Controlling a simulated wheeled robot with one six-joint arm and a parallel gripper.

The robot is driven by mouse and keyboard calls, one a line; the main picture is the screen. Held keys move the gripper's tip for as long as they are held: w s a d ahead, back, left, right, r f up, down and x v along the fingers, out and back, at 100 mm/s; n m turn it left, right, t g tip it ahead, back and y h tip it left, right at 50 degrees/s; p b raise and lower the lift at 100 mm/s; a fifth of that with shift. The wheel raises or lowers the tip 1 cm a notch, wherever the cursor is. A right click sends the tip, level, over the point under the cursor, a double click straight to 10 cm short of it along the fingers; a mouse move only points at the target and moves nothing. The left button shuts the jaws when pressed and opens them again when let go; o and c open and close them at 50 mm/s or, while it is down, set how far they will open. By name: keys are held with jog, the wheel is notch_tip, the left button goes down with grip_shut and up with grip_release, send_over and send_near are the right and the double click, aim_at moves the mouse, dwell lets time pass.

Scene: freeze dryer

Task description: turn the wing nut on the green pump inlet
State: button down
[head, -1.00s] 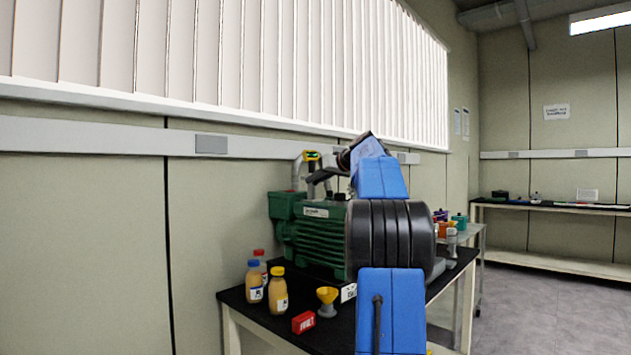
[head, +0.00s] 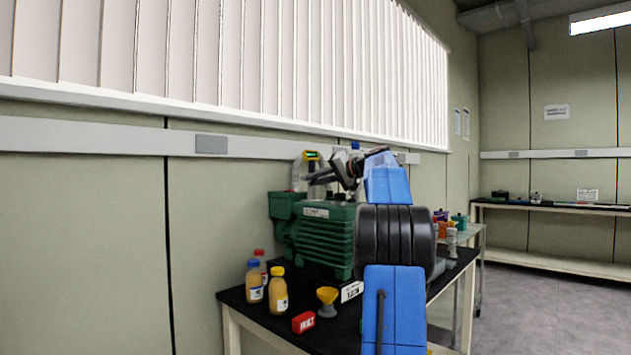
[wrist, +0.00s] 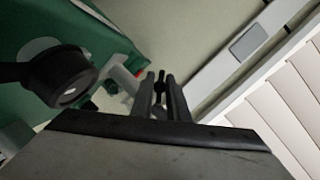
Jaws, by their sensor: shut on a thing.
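The green pump (head: 325,235) stands on the black-topped table, partly hidden by my arm. It fills the upper left of the wrist view (wrist: 35,22). My gripper (head: 318,178) is above the pump's top, by the inlet. In the wrist view my gripper (wrist: 160,88) is shut on a small dark piece between its fingertips, which appears to be the wing nut (wrist: 160,78). Its shape is mostly hidden by the fingers. A pale grey fitting (wrist: 122,78) shows just left of the fingers.
A black round cap (wrist: 62,76) sticks out left of the fingers. The wall with blinds is behind.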

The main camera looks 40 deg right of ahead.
dwell(0.4)
jog(key=c, duration=1.9)
grip_release()
jog(key=v, duration=1.7)
jog(key=shift+s+d, duration=0.15)
jog(key=shift+s, duration=0.05)
jog(key=shift+f, duration=0.1)
